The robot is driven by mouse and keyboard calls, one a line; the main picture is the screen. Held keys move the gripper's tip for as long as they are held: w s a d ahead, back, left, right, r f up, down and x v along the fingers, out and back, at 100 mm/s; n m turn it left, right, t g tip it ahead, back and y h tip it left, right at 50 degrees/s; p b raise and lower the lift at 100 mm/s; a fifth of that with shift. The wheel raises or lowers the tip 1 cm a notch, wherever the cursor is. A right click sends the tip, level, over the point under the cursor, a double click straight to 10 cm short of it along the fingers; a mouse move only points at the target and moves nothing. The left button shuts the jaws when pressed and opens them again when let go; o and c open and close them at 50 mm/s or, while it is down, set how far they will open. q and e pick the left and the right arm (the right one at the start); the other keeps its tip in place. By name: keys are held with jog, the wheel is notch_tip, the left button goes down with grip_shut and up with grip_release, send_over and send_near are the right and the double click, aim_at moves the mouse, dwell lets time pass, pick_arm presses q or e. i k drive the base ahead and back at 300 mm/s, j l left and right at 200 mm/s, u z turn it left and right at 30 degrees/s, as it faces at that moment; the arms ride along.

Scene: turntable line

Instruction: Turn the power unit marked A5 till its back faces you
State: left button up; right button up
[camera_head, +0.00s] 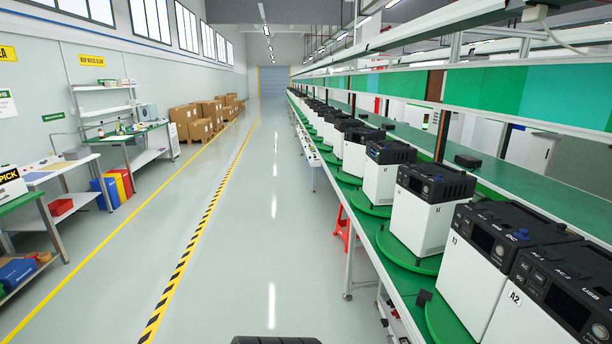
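A row of white power units with black tops stands on the green line at the right. The nearest unit (520,315) has a label that looks like A2 and is cut off by the picture's edge. Behind it are a second unit (468,272), a third unit (418,218) and a fourth unit (379,182). Their labels are too small to read surely, so I cannot tell which unit is A5. The nearer units show panels with displays and ports on their sloped tops. Green round turntables (392,246) show under several units. Neither gripper is in view.
A wide grey aisle (240,230) runs clear along the line's left side. A red stool (343,230) stands by the line's legs. Workbenches (130,140) and cardboard boxes (190,125) line the left wall.

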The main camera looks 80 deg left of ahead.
aim_at(358, 198)
jog(key=j+u, duration=0.25)
jog(key=i+j+u, duration=0.25)
jog(key=j, duration=0.2)
jog(key=j+u, duration=0.25)
jog(key=j, duration=0.15)
jog(key=i+j+u, duration=0.1)
jog(key=j+u, duration=0.15)
jog(key=i+j+u, duration=0.25)
jog(key=i+j, duration=0.15)
jog(key=j, duration=0.15)
jog(key=i+j, duration=0.15)
jog(key=j, duration=0.2)
jog(key=i+j, duration=0.15)
jog(key=j, duration=0.15)
jog(key=i+j+z, duration=0.1)
jog(key=z, duration=0.6)
jog(key=i+j+z, duration=0.2)
jog(key=j+z, duration=0.2)
jog(key=j, duration=0.25)
jog(key=i+j+z, duration=0.1)
jog(key=j+z, duration=0.25)
jog(key=j, duration=0.25)
jog(key=j+z, duration=0.4)
jog(key=j, duration=1.2)
jog(key=k+j+z, duration=0.1)
jog(key=j, duration=1.65)
jog(key=k+j+z, duration=0.15)
jog(key=j, duration=0.75)
